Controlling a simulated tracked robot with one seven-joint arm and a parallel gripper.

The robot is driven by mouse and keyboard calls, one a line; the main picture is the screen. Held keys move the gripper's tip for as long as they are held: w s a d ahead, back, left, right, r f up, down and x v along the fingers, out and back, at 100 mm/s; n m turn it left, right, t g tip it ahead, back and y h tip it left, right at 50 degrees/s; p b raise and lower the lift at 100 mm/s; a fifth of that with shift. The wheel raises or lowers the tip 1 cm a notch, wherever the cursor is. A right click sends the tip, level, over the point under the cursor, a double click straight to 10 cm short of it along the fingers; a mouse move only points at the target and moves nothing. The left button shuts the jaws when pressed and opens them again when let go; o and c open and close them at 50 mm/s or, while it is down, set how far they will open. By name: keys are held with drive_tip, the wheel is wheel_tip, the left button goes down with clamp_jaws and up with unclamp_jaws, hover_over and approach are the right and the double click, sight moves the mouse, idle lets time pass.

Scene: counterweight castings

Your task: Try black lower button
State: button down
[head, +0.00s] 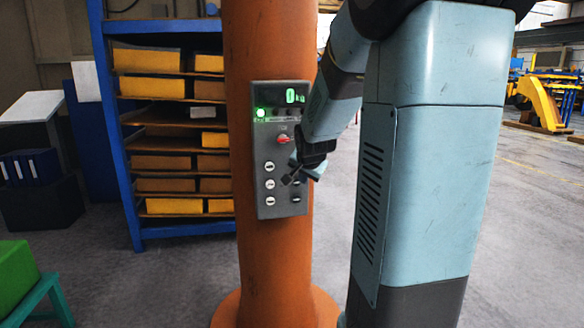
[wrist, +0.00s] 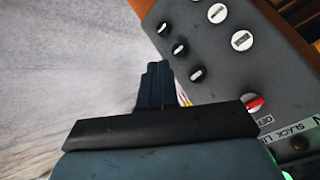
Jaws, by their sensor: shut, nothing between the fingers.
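The grey control panel (head: 282,150) is fixed to the orange column. In the wrist view the panel (wrist: 225,75) appears turned over, with its red switch (wrist: 254,104) at lower right. A column of black buttons runs along its left side there; the lower black button (wrist: 163,28) is the one farthest from the red switch. In the head view this lower black button (head: 296,198) shows just below my gripper (head: 288,181). My gripper is shut and empty, in front of the panel. In the wrist view its fingers (wrist: 157,66) show beside the panel's edge. I see no clear contact.
White buttons (head: 270,184) form the panel's left column in the head view. The display (head: 294,96) reads 0 kg, and a green lamp (head: 260,113) is lit. A blue rack (head: 113,110) with yellow blocks stands behind the column.

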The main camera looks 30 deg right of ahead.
drive_tip(key=shift+w+d+f, duration=0.25)
drive_tip(key=shift+w+d, duration=0.2)
drive_tip(key=shift+d, duration=0.05)
drive_tip(key=shift+w, duration=0.1)
drive_tip(key=w+d, duration=0.2)
drive_tip(key=w, duration=0.6)
drive_tip(key=shift+w+d, duration=0.15)
drive_tip(key=shift+w, duration=0.1)
idle(2.0)
drive_tip(key=shift+w+d+r, duration=0.1)
drive_tip(key=shift+w+d, duration=0.05)
drive_tip(key=shift+w, duration=0.05)
